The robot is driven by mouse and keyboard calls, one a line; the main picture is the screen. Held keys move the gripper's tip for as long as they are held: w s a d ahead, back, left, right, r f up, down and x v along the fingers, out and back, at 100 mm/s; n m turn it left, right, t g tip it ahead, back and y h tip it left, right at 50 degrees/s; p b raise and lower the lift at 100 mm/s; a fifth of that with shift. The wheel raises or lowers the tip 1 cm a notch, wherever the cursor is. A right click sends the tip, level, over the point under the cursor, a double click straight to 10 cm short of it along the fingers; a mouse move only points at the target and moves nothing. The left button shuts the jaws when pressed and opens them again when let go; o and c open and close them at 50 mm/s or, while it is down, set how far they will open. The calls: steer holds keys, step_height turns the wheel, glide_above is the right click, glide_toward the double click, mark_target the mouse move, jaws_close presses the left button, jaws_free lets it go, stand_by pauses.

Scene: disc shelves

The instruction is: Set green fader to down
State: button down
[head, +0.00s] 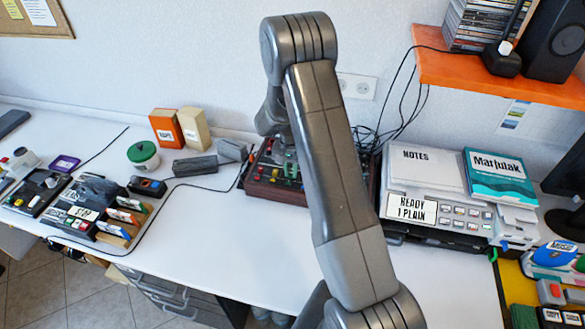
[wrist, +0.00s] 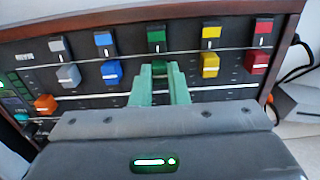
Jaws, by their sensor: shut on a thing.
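The mixer panel with a wooden frame (head: 262,190) stands at the back of the white desk, partly behind my arm. In the wrist view its dark face (wrist: 130,60) fills the upper part. The green marker (wrist: 156,36) is at the top of the middle track. My gripper (wrist: 160,70) has pale green fingers on either side of the green fader (wrist: 159,68), shut on its cap. The fingers hide most of the cap and the track below. It sits near the level of the neighbouring caps.
The blue fader (wrist: 111,73) and grey fader (wrist: 68,75) are left of my fingers; the yellow fader (wrist: 210,65) and red fader (wrist: 257,61) are right. An orange knob (wrist: 45,104) is lower left. A printer (head: 440,225) stands right of the panel.

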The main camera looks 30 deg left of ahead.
mark_target(291, 173)
steer(key=shift+s, duration=0.2)
steer(key=c, duration=1.4)
jaws_free()
steer(key=shift+r, duration=0.15)
step_height(291, 173, up, 14)
steer(key=b, duration=0.2)
steer(key=shift+f, duration=0.2)
steer(key=f+p, duration=0.1)
steer(key=f, duration=0.3)
steer(key=f+p, duration=0.1)
steer(key=f, duration=0.8)
steer(key=shift+w+a+f+p, duration=0.1)
steer(key=shift+w+f+p, duration=0.25)
steer(key=shift+w+p, duration=0.05)
steer(key=shift+w+a+f, duration=0.1)
steer(key=shift+w, duration=0.25)
